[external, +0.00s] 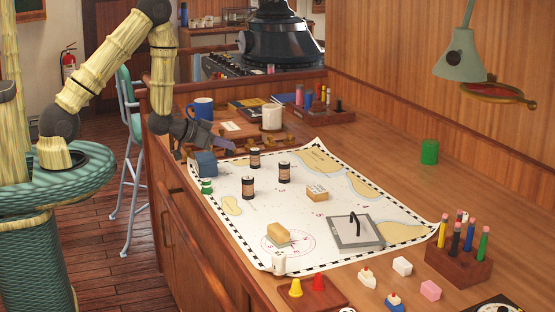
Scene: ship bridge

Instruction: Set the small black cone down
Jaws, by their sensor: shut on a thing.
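My gripper (208,142) is at the far left corner of the chart (222,262), above and close to a dark blue box (205,163). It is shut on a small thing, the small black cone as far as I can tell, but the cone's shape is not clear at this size. A yellow cone (296,288) and a red cone (318,283) stand on a wooden board (325,298) at the near edge.
Several black-and-copper cylinders, such as one (248,187), stand on the chart. A grey plate with a black handle (354,233) and small blocks (278,236) lie there too. A blue mug (201,109) is behind. A pen block (459,265) stands right. The chart's middle has free room.

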